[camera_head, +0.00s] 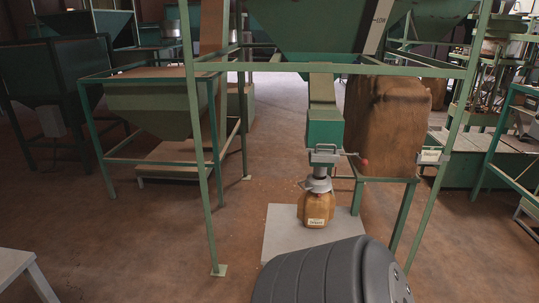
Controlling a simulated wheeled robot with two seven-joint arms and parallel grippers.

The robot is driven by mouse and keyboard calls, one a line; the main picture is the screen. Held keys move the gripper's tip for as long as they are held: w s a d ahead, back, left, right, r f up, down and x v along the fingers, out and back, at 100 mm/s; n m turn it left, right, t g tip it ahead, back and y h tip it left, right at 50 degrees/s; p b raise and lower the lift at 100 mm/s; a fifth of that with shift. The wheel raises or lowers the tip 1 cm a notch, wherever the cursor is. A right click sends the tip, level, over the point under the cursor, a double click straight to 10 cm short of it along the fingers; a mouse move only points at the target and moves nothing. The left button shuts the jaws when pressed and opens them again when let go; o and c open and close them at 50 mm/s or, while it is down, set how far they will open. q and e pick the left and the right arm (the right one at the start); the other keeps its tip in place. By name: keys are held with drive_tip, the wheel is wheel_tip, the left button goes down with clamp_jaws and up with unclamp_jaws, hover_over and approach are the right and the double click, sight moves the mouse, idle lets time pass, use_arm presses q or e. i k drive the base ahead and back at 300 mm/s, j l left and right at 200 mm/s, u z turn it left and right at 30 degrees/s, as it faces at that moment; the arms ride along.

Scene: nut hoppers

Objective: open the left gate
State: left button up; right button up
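A green hopper (315,25) hangs in a green frame at top centre. Its chute runs down to a green spout box (325,128). A metal gate fitting (323,155) sits at the bottom of the box. A thin lever with a red knob (365,162) sticks out to the right from the fitting. A brown container with a label (317,207) stands under the spout. I cannot tell from this view whether the gate is open or shut, or whether it is the left one. Neither of my grippers is in view.
A pale platform (277,235) lies under the container. A large brown sack (388,125) stands on a green stand to the right. Green frame posts (203,200) flank the spout. A dark ribbed shape fills the bottom centre. Open floor (120,250) lies to the left.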

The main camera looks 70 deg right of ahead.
sight(318, 156)
drive_tip(key=z, duration=2.7)
